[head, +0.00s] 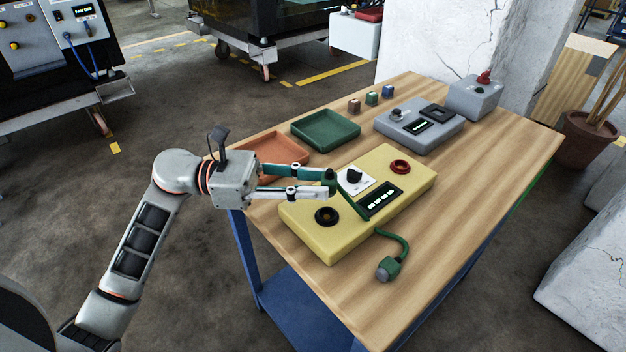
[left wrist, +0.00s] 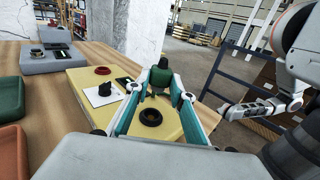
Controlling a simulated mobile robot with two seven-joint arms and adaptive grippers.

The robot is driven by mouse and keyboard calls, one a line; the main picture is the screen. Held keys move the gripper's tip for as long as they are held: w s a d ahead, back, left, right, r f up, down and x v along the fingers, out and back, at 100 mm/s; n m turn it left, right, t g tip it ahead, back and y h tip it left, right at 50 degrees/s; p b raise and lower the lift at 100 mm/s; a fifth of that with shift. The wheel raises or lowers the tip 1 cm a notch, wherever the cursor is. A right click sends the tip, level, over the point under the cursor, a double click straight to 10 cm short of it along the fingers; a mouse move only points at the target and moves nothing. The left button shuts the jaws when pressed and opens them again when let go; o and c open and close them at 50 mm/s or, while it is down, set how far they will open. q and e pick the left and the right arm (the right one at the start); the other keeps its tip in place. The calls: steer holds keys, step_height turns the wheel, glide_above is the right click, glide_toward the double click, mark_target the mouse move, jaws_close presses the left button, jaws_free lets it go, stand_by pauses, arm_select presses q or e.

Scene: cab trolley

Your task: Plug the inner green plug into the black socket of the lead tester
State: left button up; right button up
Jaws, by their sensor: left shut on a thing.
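The yellow lead tester (head: 335,247) lies on the wooden table. Its black socket (head: 326,216) is near its left end and its red socket (head: 400,166) near the far end. My left gripper (head: 329,184) is shut on a green plug (head: 330,177), held above the tester near the black socket, apart from it. In the left wrist view the plug (left wrist: 161,78) sits between the fingertips, beyond the black socket (left wrist: 150,117). A green lead runs down from it. Another green plug (head: 388,269) lies on the table in front of the tester. My right gripper (left wrist: 255,107) shows in the left wrist view; its jaws are unclear.
An orange tray (head: 292,155) and a green tray (head: 325,141) lie behind the tester. The table's right front is clear.

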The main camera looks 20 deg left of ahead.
mark_target(312, 216)
arm_select(q)
steer(key=shift+f+b, duration=0.6)
steer(key=shift+f, duration=1.6)
arm_select(e)
steer(key=shift+w+d+f, duration=0.25)
steer(key=shift+w+f, duration=0.05)
steer(key=shift+f, duration=0.1)
arm_select(q)
steer(key=shift+b, duration=0.3)
arm_select(e)
steer(key=shift+s+f, duration=0.3)
steer(key=shift+s, duration=0.05)
arm_select(q)
steer(key=shift+b, duration=0.6)
arm_select(e)
steer(key=shift+s+f, duration=0.2)
steer(key=shift+f, duration=0.3)
steer(key=shift+s+f, duration=0.2)
steer(key=shift+f, duration=0.3)
steer(key=shift+s+f, duration=0.15)
arm_select(q)
steer(key=shift+f+b, duration=0.6)
steer(key=shift+f, duration=0.1)
arm_select(e)
steer(key=shift+s+f+g, duration=0.4)
steer(key=shift+f, duration=0.45)
